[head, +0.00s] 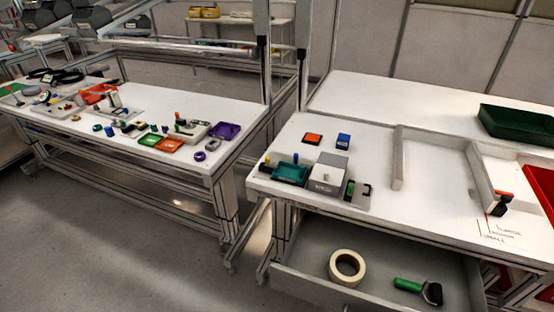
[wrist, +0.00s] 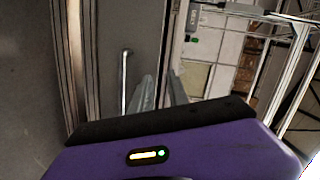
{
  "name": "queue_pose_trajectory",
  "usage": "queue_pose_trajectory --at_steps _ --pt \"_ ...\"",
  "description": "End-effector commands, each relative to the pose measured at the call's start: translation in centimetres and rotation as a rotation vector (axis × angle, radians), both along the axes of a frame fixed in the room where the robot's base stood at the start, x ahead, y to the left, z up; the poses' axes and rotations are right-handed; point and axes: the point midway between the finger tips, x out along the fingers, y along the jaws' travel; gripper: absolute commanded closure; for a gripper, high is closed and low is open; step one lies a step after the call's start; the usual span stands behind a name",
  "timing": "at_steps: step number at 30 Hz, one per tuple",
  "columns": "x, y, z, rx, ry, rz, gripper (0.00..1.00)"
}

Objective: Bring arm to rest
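My gripper (wrist: 161,78) shows only in the wrist view, as two grey fingers beyond a purple housing with a black front bar. A narrow gap shows between the fingers, and nothing is held in it. The fingers point towards a grey wall or panel area, clear of any bench top. No part of my arm shows in the head view.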

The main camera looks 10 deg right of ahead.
Motion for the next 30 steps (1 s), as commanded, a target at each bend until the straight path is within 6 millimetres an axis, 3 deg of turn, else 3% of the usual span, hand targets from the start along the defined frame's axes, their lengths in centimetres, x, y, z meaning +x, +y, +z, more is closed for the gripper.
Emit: queue_pose_trajectory --at_steps 3,9,18,22,30 --pt "-2.0 1.5 4.1 -0.228 0.053 0.116 0.79" --pt "-6.7 3.4 10.2 -0.644 0.178 0.296 0.79" --pt "-13.9 3.7 17.6 -1.132 0.359 0.505 0.79" --pt "-15.7 3.6 18.9 -1.187 0.388 0.551 0.79" --pt "-17.1 3.7 18.4 -1.183 0.411 0.592 0.79"
